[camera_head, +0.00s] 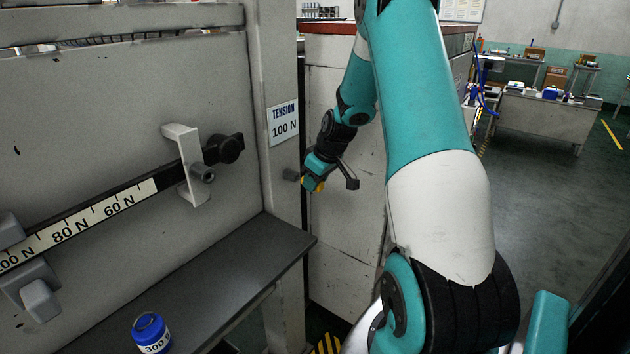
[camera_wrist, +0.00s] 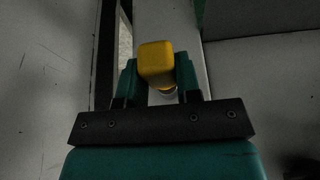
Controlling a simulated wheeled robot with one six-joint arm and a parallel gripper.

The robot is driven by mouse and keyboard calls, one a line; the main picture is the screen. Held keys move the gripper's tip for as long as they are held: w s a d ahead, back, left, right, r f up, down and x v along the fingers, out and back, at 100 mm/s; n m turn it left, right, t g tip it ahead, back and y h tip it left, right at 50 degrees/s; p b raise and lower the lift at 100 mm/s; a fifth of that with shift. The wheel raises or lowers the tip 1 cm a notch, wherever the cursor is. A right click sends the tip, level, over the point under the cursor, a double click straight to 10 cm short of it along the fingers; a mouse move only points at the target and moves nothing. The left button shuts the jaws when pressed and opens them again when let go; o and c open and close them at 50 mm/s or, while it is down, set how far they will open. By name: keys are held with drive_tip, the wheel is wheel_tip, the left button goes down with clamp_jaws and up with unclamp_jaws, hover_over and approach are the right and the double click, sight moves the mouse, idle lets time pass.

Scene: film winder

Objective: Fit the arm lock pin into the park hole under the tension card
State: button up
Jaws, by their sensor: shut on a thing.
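My gripper (camera_head: 314,180) is shut on the yellow head of the arm lock pin (camera_head: 311,185). In the wrist view the yellow head (camera_wrist: 157,62) sits between the two teal fingers of my gripper (camera_wrist: 157,78). The pin's shank and tip cannot be made out. The tension card (camera_head: 284,122), reading 100 N, is on the grey post (camera_head: 272,60). A small dark grey stub (camera_head: 291,175) shows below the card, close to the left of my gripper. I cannot tell whether it is part of the park hole or whether the pin touches it. The hole's opening is not visible.
A black scale arm (camera_head: 110,205) marked in newtons crosses the machine panel at left, passing a light bracket (camera_head: 186,165). A grey ledge (camera_head: 190,285) lies below, with a blue 300 weight (camera_head: 150,333) at its front. A pale cabinet (camera_head: 345,235) stands behind my gripper.

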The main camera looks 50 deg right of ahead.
drive_tip(key=shift+w, duration=0.15)
drive_tip(key=shift+w, duration=0.75)
drive_tip(key=o, duration=1)
drive_tip(key=shift+r, duration=0.15)
drive_tip(key=b+v, duration=0.2)
drive_tip(key=v, duration=1.5)
